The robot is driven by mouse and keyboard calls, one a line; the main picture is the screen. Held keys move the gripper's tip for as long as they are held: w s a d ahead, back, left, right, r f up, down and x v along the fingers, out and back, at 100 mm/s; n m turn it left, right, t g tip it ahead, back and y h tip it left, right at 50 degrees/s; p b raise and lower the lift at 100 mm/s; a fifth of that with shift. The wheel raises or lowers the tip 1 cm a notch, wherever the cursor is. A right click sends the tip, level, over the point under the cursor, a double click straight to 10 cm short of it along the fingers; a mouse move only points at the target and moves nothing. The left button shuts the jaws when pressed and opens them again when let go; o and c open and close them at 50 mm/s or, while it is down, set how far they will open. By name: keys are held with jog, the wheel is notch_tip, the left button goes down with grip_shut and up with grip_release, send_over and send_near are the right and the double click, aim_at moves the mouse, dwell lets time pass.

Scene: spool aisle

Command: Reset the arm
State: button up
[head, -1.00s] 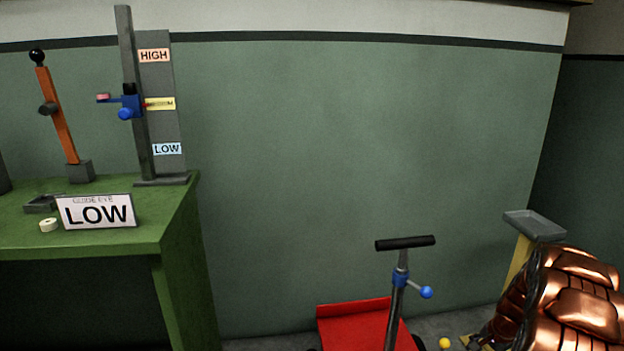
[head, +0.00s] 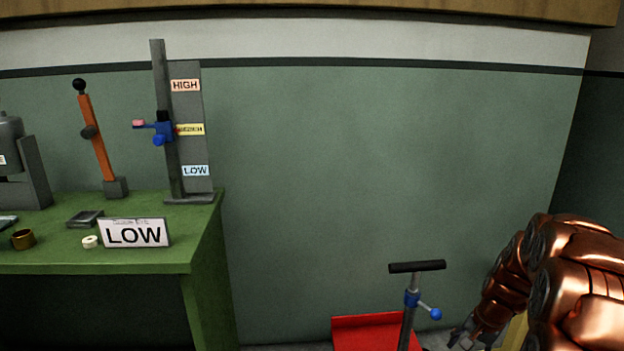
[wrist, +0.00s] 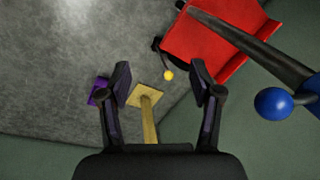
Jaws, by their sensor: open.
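My gripper (wrist: 162,82) shows in the wrist view with its two dark fingers spread apart and nothing between their tips. In the head view my copper-coloured arm is bent at the lower right, and the gripper is only partly seen low by the frame's bottom edge. Below and beyond the fingers in the wrist view are a grey floor (wrist: 60,75) and a yellow post (wrist: 149,122) with a square plate. The post appears between the fingers but apart from them.
A red cart (head: 365,332) with a black-handled post (head: 417,267) and blue knob (head: 435,314) stands left of my arm. A green bench (head: 205,262) at left holds a LOW sign (head: 134,233), an orange lever (head: 97,138) and a slider gauge (head: 160,120). Wall space between is clear.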

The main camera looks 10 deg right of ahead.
jog(key=s+a+r+n+g+p, duration=0.1)
jog(key=s+a+r+n+p, duration=0.15)
jog(key=a+r+p, duration=0.35)
jog(key=s+a+r+n+p, duration=0.1)
jog(key=s+a+r, duration=0.35)
jog(key=r, duration=0.45)
jog(key=s+a+r+n+g+p, duration=0.1)
jog(key=s+a+r+n+p, duration=0.1)
jog(key=a+r+p, duration=0.35)
jog(key=s+a+r+n+p, duration=0.2)
jog(key=s+a+r+p, duration=0.2)
jog(key=s+r, duration=0.6)
jog(key=s+a+r+n+g+h+p, duration=0.1)
jog(key=s+a+r+n+p, duration=0.2)
jog(key=s+a+r+p, duration=0.2)
jog(key=s+r+p, duration=0.3)
jog(key=s+r, duration=0.1)
jog(key=s, duration=0.3)
jog(key=shift+a+r+n, duration=0.25)
jog(key=shift+r+n, duration=0.1)
